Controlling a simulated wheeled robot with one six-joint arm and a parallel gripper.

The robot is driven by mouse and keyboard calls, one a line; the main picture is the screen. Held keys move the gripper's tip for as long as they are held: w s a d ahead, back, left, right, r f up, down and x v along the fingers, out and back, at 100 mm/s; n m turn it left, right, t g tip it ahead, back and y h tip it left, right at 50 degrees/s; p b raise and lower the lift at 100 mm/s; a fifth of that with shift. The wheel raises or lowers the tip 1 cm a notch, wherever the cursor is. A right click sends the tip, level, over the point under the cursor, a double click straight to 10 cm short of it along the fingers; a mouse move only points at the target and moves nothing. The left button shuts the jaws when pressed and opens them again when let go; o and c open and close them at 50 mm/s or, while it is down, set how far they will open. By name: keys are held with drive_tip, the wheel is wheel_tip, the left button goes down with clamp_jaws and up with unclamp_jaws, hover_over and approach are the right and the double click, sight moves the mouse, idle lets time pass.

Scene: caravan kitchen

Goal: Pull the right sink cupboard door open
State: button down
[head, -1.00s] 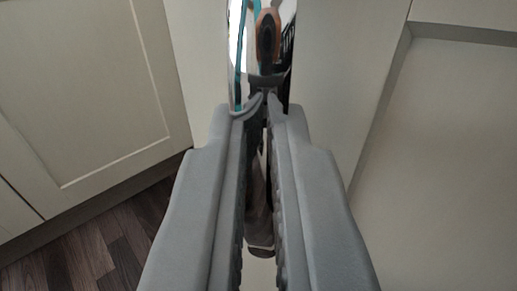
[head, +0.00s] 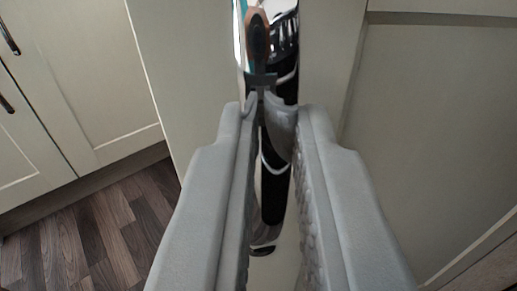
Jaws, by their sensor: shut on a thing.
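The cream cupboard door (head: 325,60) in front of me fills the middle and right of the head view, with a recessed panel (head: 440,120) on its right. A glossy upright handle (head: 270,215) with dark and bright reflections runs down its left part. My gripper (head: 268,108) has its grey fingers on either side of this handle and is shut on it. The fingers hide much of the handle and of the door around it. I cannot tell whether the door stands apart from its frame.
Other cream cupboard fronts (head: 85,75) with dark handles (head: 8,35) stand at the left, above a plinth (head: 90,190). Dark wood floor (head: 85,235) lies clear at lower left. A small patch of floor shows at lower right.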

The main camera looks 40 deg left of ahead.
drive_tip(key=shift+w+d+r, duration=0.1)
drive_tip(key=shift+d+r, duration=0.1)
drive_tip(key=shift+d, duration=0.25)
drive_tip(key=c, duration=1.6)
unclamp_jaws()
drive_tip(key=shift+w+f, duration=0.1)
drive_tip(key=shift+o, duration=0.2)
